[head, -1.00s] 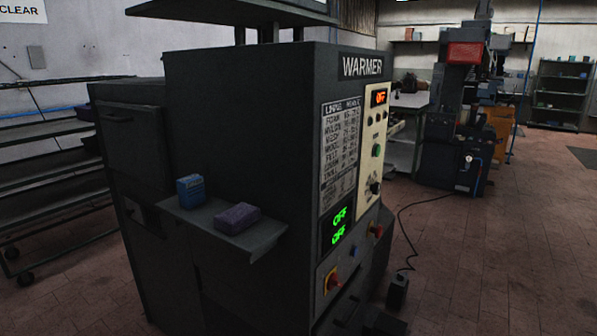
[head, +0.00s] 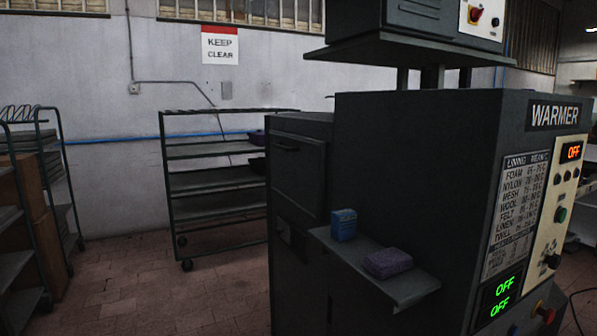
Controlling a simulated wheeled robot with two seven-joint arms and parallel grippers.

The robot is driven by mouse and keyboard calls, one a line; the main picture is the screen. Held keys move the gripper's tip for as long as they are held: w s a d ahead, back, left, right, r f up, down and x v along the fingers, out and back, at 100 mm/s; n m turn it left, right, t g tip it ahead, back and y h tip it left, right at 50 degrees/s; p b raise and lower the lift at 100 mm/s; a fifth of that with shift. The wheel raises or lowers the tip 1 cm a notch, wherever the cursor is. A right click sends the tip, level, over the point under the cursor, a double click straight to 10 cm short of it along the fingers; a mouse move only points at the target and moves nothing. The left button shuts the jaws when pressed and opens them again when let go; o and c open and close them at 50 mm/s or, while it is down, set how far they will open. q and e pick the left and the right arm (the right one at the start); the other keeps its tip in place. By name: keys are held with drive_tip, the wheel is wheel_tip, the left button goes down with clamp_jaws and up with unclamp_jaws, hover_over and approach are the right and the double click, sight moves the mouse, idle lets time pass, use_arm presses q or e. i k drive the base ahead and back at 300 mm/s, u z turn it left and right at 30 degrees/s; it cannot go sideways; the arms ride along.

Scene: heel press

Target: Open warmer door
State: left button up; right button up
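The warmer (head: 415,160) is a large dark cabinet on the right, with a "WARMER" label (head: 555,115) on its front. Its front panel has a lining chart (head: 518,210), a red "OFF" display (head: 571,152) and a green "OFF" display (head: 502,295). On its left part there is a dark panel with a handle (head: 287,148), which looks like a closed door (head: 298,178). Neither of my grippers is in view.
A side shelf (head: 405,287) on the warmer juts out, holding a blue box (head: 343,225) and a purple block (head: 388,263). A wheeled rack (head: 215,214) stands behind, left of the warmer. Another rack (head: 62,190) is at far left. Tiled floor (head: 150,290) between is clear.

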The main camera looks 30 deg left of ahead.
sight(297, 164)
drive_tip(key=u, duration=1.95)
drive_tip(key=i, duration=3.1)
drive_tip(key=z, duration=1.25)
